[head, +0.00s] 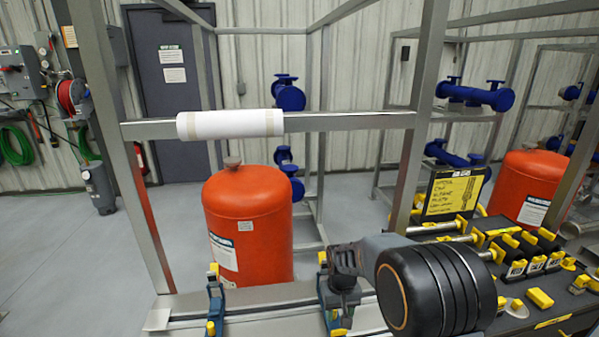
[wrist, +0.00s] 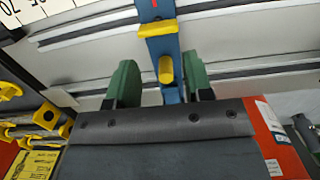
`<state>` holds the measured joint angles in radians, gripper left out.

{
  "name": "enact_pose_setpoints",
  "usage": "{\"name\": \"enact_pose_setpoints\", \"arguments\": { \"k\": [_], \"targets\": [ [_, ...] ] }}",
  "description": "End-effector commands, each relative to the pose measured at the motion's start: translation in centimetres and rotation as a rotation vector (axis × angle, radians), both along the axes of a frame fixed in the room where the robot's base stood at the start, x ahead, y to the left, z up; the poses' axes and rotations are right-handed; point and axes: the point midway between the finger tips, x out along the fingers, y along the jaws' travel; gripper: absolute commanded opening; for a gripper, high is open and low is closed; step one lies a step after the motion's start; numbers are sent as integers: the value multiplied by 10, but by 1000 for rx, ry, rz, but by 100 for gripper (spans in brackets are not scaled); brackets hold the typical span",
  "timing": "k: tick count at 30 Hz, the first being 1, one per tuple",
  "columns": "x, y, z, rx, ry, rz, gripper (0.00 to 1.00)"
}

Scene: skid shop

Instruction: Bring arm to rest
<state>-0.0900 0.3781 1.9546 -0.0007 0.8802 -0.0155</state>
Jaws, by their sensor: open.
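My arm comes in from the lower right of the head view, with a thick black joint in front. My gripper (wrist: 160,82) shows two green fingers in the wrist view, spread apart. A blue clamp with yellow pads (wrist: 160,52) appears in the gap between them, and I cannot tell whether either finger touches it. In the head view the same area holds a blue and yellow clamp (head: 333,310) on the skid rail, partly hidden by my arm. The fingertips are not clear in the head view.
An orange tank (head: 248,228) stands behind the rail. A white wrapped roll (head: 230,124) is on the skid's crossbar. Another blue clamp (head: 215,305) is to the left. A dark bench (head: 548,318) with yellow-black parts is at right. Metal frame posts stand close by. Floor at left is clear.

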Motion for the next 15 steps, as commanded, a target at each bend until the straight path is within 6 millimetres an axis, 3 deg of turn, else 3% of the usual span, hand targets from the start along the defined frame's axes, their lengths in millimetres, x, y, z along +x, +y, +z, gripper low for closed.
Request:
{"name": "enact_pose_setpoints", "arguments": {
  "k": [9,15],
  "targets": [
    [-94,-21,81,9,-135,-46,47],
    [-139,-30,112,15,-258,-72,47]
  ]
}}
